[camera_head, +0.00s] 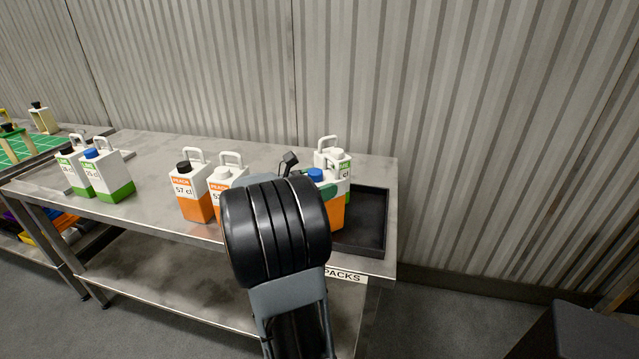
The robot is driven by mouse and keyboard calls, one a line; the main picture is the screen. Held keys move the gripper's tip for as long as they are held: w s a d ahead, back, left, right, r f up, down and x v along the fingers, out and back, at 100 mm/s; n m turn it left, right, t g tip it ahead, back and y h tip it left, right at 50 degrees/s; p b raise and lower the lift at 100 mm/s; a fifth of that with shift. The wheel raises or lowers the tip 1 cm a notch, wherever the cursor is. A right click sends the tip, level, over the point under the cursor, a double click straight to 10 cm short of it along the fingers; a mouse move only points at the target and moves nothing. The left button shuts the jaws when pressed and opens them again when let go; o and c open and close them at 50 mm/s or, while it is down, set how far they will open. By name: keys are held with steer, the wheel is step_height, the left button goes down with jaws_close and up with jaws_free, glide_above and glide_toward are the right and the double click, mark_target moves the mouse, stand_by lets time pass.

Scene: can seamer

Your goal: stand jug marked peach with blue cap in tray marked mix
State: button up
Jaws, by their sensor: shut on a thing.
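A white and orange jug with a blue cap (337,212) is at the right end of the steel table, partly behind my arm; its label is hidden. My gripper (322,187) is mostly hidden by my own wrist; a teal part of it shows at this jug's top, and it is shut on the jug. The jug appears over or in a black tray (372,240); I cannot tell whether it touches the floor of it. A sign reading "PACKS" (343,277) is on the table edge below, its left part hidden. I see no "mix" mark.
A green-marked jug with a white cap (341,157) stands just behind the held jug. Two peach jugs, one black-capped (190,190) and one white-capped (221,178), stand left of my arm. Two green-based jugs (114,178) (72,172) stand farther left. The tray's right part is clear.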

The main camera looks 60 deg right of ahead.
steer(key=shift+f+b, duration=0.1)
steer(key=shift+b, duration=0.25)
steer(key=o, duration=1.7)
steer(key=shift+o, duration=0.2)
steer(key=shift+r+p, duration=0.35)
steer(key=shift+p, duration=0.25)
steer(key=b+v, duration=0.1)
steer(key=v, duration=1.1)
steer(key=shift+f+b, duration=0.2)
steer(key=shift+b, duration=0.2)
